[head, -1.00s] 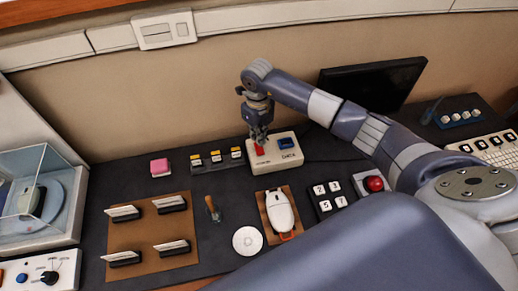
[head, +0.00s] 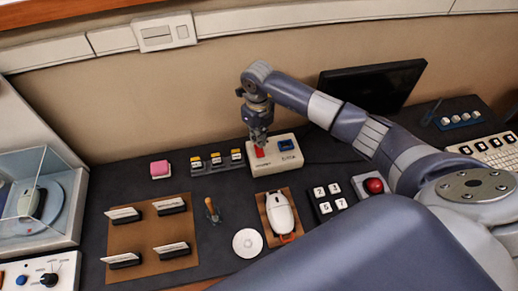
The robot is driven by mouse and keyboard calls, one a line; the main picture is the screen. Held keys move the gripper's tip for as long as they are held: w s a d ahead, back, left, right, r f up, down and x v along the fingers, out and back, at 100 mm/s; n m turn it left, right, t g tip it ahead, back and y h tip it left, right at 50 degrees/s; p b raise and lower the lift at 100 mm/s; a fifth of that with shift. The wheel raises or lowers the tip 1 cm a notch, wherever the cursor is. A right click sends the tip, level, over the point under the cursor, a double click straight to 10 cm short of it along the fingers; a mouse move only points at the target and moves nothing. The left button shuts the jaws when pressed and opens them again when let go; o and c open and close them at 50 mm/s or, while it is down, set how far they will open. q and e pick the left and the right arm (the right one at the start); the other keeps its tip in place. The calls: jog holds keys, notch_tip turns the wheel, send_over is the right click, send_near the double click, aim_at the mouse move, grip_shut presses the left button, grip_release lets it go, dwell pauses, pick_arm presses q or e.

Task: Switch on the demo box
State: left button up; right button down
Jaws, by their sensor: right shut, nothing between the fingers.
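The demo box (head: 275,164) is a cream box at the back of the dark table, with a red switch (head: 260,153) on its left and a blue part (head: 286,145) on its right. My right gripper (head: 259,143) is shut and empty. It points down over the red switch, with its fingertips at or just above it; I cannot tell whether they touch. The fingers partly hide the switch. My left gripper is not in view.
A row of yellow-topped switches (head: 217,163) and a pink block (head: 160,169) stand left of the box. A white mouse (head: 280,212) on a brown pad, number keys (head: 328,200) and a red button (head: 374,186) lie in front. A dark screen (head: 373,86) stands behind my right arm.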

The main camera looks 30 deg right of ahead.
jog(key=shift+s+f+b, duration=0.1)
jog(key=shift+f+b, duration=0.9)
jog(key=shift+f, duration=0.2)
dwell(0.7)
jog(key=shift+r+p, duration=0.65)
jog(key=shift+r, duration=0.2)
jog(key=shift+r+p, duration=1.65)
jog(key=shift+r, duration=1.05)
jog(key=shift+f, duration=0.1)
